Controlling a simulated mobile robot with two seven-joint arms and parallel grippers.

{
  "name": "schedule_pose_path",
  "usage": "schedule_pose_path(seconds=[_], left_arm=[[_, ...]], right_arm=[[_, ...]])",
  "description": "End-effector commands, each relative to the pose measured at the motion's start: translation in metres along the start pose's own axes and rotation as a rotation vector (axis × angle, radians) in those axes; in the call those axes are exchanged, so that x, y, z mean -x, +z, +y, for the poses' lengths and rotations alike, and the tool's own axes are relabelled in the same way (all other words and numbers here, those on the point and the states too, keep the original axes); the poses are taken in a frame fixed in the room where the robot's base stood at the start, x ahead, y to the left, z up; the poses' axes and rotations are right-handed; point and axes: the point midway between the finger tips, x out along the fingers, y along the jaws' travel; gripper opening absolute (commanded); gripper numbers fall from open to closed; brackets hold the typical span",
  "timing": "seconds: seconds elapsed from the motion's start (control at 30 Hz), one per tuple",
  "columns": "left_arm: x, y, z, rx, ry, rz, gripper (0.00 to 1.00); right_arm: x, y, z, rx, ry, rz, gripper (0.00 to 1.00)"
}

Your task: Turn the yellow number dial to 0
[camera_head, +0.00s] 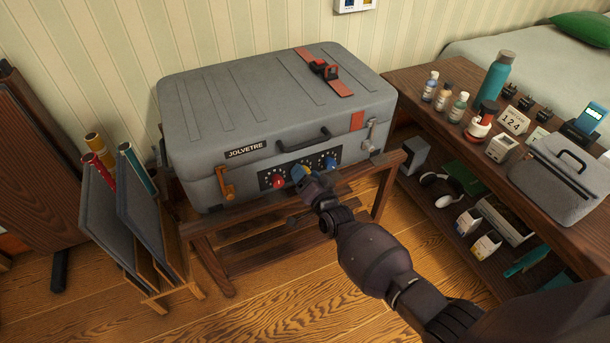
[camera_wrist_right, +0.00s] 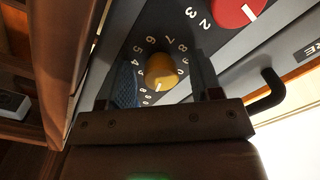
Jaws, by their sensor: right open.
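The yellow number dial (camera_wrist_right: 160,70) is on the dark front panel of the grey suitcase (camera_head: 270,110). In the right wrist view its white mark points down, toward the gripper's base; I cannot read the digit there. Several white digits ring the dial. My right gripper (camera_head: 301,175) is open at the panel. Its fingers (camera_wrist_right: 164,82) stand on either side of the yellow dial with gaps showing. In the head view the gripper mostly hides this dial. My left gripper is not in view.
A red dial (camera_head: 278,182) and a blue dial (camera_head: 331,163) flank the spot. An orange latch (camera_head: 227,184) and a black handle (camera_head: 304,141) are on the case front. The case rests on a wooden stand (camera_head: 250,242). A cluttered wooden shelf (camera_head: 425,115) stands to the right.

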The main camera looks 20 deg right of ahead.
Motion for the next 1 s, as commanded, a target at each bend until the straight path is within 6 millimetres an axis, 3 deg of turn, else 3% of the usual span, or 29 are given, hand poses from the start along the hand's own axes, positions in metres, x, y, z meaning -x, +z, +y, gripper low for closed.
schedule_pose_path(seconds=[0.3, 0.63, 1.0], left_arm=[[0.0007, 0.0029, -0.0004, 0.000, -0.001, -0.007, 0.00], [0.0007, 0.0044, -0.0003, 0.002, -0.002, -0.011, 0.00], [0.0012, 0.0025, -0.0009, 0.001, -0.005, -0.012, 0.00]], right_arm=[[-0.0022, -0.0005, -0.0001, 0.000, 0.000, 0.000, 0.59], [-0.0020, -0.0004, -0.0002, 0.000, 0.000, 0.001, 0.10], [-0.0023, -0.0013, -0.0012, 0.063, 0.000, 0.000, 0.10]])
